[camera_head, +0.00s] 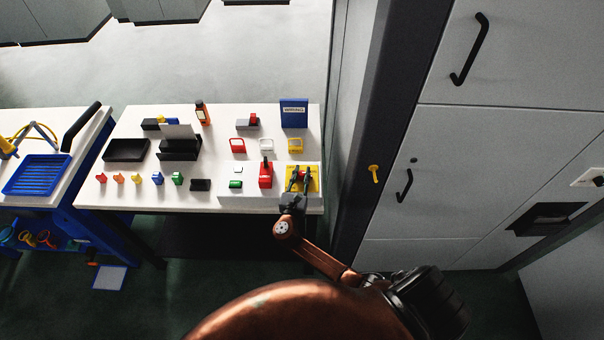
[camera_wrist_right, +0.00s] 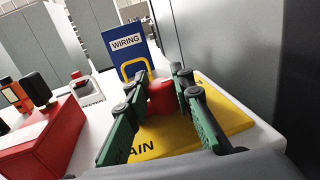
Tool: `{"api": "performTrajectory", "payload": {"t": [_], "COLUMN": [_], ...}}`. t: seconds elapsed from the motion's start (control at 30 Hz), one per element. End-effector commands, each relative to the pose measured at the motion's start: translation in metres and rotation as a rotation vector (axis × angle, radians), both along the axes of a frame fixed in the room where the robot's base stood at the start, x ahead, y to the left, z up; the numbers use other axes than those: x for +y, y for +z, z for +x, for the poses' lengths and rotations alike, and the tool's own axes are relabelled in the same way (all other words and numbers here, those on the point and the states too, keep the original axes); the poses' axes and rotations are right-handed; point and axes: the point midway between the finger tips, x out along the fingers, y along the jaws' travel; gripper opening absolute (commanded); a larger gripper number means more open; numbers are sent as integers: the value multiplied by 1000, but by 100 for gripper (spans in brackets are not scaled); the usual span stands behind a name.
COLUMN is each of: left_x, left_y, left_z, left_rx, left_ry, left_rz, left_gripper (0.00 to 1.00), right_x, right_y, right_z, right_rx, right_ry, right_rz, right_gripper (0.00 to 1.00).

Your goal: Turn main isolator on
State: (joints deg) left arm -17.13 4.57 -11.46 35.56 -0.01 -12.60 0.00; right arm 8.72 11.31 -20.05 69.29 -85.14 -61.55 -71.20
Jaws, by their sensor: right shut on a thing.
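The main isolator is a yellow plate (camera_head: 315,184) at the right end of the white table, with part of the word MAIN showing in the right wrist view (camera_wrist_right: 225,108). A red knob (camera_wrist_right: 161,98) stands in the middle of the plate. My right gripper (camera_head: 299,178) is over the plate; its green fingers (camera_wrist_right: 161,80) are shut on the red knob, one on each side. The knob's lower part and some of the lettering are hidden by the fingers. My left gripper is not in view.
A red block (camera_head: 266,174) stands just left of the isolator. Behind it are a yellow padlock-like piece (camera_head: 295,146) and a blue WIRING box (camera_head: 294,113). Several small coloured pieces line the table's front. A tall grey cabinet (camera_head: 485,150) stands close on the right.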

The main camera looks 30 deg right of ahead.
Motion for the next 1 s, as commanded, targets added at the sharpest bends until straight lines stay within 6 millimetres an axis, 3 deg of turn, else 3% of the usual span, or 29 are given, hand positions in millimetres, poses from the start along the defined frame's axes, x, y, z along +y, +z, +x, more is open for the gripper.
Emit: {"api": "performTrajectory", "payload": {"t": [0.03,0.07,0.3,0.67,1.0], "left_x": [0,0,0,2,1], "left_y": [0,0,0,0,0], "left_z": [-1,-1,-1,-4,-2], "left_rx": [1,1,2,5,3], "left_ry": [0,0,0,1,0], "left_rz": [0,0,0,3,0], "left_gripper": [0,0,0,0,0], "right_x": [-1,-1,0,4,47], "right_y": [1,1,1,0,-1], "right_z": [0,0,0,-4,-51], "right_rx": [-2,-2,-1,0,1], "right_ry": [0,0,1,2,2], "right_rz": [-1,-1,0,1,4], "right_gripper": [0,24,40,40,40]}}
